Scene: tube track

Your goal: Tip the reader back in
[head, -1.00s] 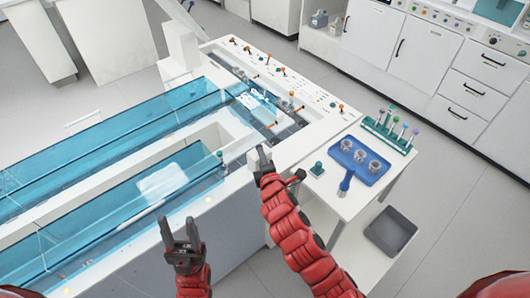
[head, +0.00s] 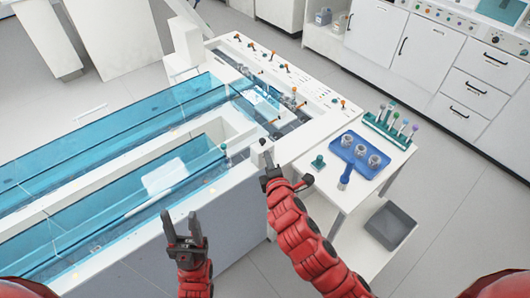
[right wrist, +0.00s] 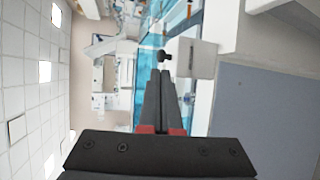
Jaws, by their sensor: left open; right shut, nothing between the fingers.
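A small white block (head: 258,146), which may be the reader, stands at the near right end of the blue-windowed track (head: 120,195). In the right wrist view the white block (right wrist: 195,59) has a dark knob (right wrist: 164,56) on its side. My right gripper (head: 267,160) is shut and empty, with its tips at the block's near right side. In the right wrist view the fingertips (right wrist: 160,74) point at the knob; I cannot tell whether they touch it. My left gripper (head: 183,222) is open and empty, in front of the track.
A grey bin (head: 391,222) sits on the lower shelf. White cabinets line the back.

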